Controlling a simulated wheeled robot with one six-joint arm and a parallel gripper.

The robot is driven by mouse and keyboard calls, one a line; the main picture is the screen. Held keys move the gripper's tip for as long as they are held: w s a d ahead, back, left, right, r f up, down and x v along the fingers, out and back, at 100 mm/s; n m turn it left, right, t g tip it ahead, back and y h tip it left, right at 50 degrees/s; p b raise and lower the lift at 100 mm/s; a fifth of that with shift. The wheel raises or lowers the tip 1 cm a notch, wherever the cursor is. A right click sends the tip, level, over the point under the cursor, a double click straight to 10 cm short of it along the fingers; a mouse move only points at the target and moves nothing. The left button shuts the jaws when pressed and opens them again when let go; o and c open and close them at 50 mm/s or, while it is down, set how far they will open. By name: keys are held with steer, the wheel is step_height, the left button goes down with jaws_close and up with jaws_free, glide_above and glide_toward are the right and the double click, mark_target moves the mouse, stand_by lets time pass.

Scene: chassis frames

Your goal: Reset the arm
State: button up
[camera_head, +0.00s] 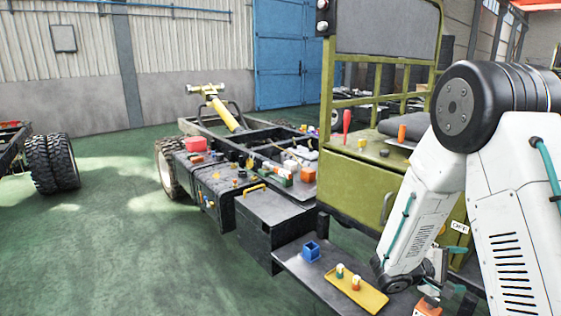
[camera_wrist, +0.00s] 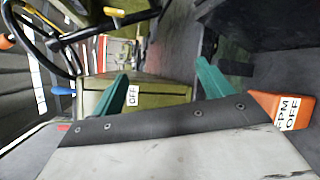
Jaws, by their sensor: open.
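My arm fills the right side of the head view and reaches down beside the olive cab frame (camera_head: 357,184). My gripper (camera_head: 458,289) is low at the right there, partly hidden by the arm. In the wrist view two teal fingers of my gripper (camera_wrist: 163,83) stand wide apart with nothing between them. Behind them is an olive panel (camera_wrist: 165,92) with an OFF label (camera_wrist: 132,95). An orange block (camera_wrist: 281,108) with a lettered label is at the right of the wrist view, beside the fingers.
Loose items lie on the chassis (camera_head: 262,140). A steering wheel (camera_wrist: 45,38) shows in the wrist view. Green floor (camera_head: 105,245) is clear at left.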

steer(key=s+a+r+m+g+y, duration=0.2)
steer(key=s+a+r+g+y, duration=0.15)
steer(key=s, duration=0.45)
steer(key=s+a+r+m+g+y, duration=0.25)
steer(key=s+r+g, duration=0.2)
steer(key=s, duration=0.35)
steer(key=s+a+r+m+t+y, duration=0.2)
steer(key=s+a+r+t+y, duration=0.5)
steer(key=s+a+r+y, duration=0.2)
steer(key=shift+s+a+r+y, duration=0.4)
steer(key=shift+s+a+r, duration=0.85)
steer(key=shift+a, duration=1)
steer(key=shift+s+f, duration=0.2)
steer(key=shift+f, duration=0.05)
steer(key=shift+c, duration=0.4)
